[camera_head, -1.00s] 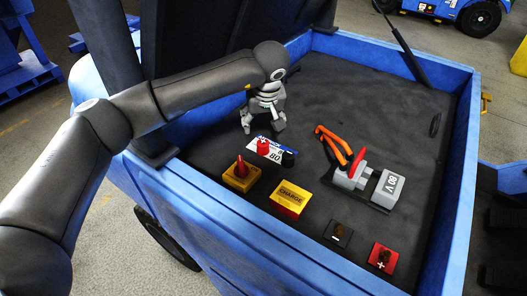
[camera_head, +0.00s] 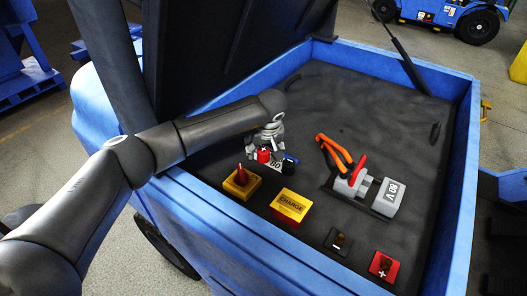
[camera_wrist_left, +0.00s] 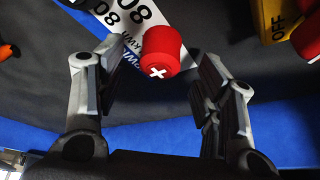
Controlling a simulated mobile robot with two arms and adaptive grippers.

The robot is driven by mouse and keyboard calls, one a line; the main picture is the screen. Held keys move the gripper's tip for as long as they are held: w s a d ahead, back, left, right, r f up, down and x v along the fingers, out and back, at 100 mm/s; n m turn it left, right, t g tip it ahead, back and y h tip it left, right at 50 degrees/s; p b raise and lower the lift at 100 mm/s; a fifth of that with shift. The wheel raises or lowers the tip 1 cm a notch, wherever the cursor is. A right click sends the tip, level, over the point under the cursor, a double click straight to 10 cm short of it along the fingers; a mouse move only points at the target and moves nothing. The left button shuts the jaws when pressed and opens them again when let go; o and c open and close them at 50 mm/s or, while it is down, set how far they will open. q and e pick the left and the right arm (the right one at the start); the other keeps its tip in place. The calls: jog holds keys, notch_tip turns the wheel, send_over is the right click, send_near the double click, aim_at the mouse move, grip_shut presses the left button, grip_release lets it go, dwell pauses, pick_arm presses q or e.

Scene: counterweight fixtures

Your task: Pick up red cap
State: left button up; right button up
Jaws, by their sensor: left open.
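The red cap (camera_head: 263,155) stands on the white and blue label plate marked 80 (camera_head: 275,164), inside the blue-walled bay. In the left wrist view the red cap (camera_wrist_left: 161,52) has a white plus mark and lies between the ends of my open fingers, with a gap on each side. My left gripper (camera_head: 266,143) is just above and behind the cap in the head view, and it also shows in the left wrist view (camera_wrist_left: 160,85). It holds nothing. A black cap (camera_head: 290,160) stands right of the red one. My right gripper is not in view.
A yellow box with a red knob (camera_head: 242,182) and a yellow CHARGE box (camera_head: 291,205) stand in front. A grey 80 V connector (camera_head: 387,197) with orange cables (camera_head: 334,149) is to the right. The bay's blue rim (camera_head: 250,240) borders the front. The bay floor behind is clear.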

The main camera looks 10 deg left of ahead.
pick_arm(q)
jog(key=shift+x, duration=1.05)
jog(key=c, duration=0.8)
jog(key=shift+o, duration=0.2)
jog(key=shift+r, duration=0.1)
jog(key=shift+w+r, duration=0.1)
jog(key=shift+r, duration=0.4)
notch_tip(320, 180, up, 2)
jog(key=shift+r, duration=0.1)
jog(key=s+d+r+b, duration=0.2)
jog(key=s+r+b, duration=0.2)
jog(key=s+r, duration=0.5)
jog(key=s, duration=0.5)
jog(key=shift+d+r, duration=0.3)
jog(key=shift+r, duration=0.05)
